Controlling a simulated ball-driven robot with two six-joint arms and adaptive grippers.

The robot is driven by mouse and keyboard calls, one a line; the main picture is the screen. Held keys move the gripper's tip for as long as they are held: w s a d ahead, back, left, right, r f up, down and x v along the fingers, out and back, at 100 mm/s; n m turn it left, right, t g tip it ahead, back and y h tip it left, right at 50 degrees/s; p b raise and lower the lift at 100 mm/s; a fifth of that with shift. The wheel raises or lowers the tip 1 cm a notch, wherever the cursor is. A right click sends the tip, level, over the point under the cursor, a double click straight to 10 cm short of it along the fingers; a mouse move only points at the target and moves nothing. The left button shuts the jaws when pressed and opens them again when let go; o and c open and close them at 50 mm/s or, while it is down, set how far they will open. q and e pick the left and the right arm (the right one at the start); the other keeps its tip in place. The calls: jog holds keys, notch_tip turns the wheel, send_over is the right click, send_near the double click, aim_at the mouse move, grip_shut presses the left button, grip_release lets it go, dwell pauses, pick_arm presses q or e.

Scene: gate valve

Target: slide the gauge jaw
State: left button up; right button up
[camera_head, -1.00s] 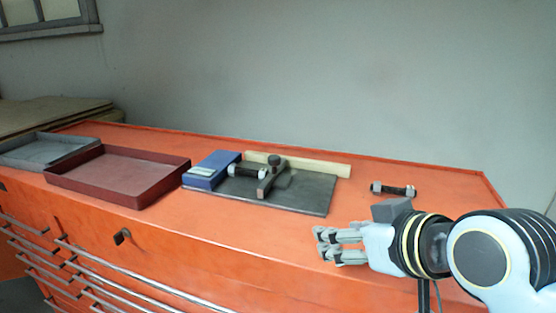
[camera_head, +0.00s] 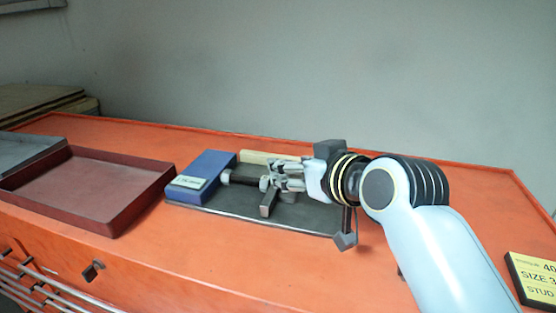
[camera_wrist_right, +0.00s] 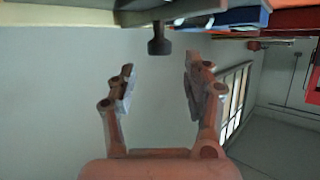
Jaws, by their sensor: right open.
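The gauge is a dark plate (camera_head: 300,218) with a blue block (camera_head: 208,176) at its left end and a pale rail (camera_head: 258,158) along the back. The sliding jaw's grey bar (camera_head: 268,205) lies across the plate, partly hidden by my right gripper (camera_head: 272,180). A dark stud (camera_head: 240,178) lies between the block and the jaw. In the right wrist view my right gripper (camera_wrist_right: 158,66) is open, with the jaw's dark knob (camera_wrist_right: 158,42) between and just beyond the fingertips; I cannot tell whether they touch. My left gripper is not in view.
A dark red tray (camera_head: 122,224) and a grey tray (camera_head: 12,160) stand left of the gauge on the orange cabinet top (camera_head: 220,255). A yellow label plate (camera_head: 535,278) is at the right front. My arm covers the area right of the gauge.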

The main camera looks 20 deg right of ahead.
jog(key=x, duration=0.4)
jog(key=shift+x, duration=1.15)
jog(key=c, duration=0.4)
grip_shut()
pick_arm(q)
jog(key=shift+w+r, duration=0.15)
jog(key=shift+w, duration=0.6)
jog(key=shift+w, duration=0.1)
pick_arm(e)
jog(key=shift+s+d, duration=0.1)
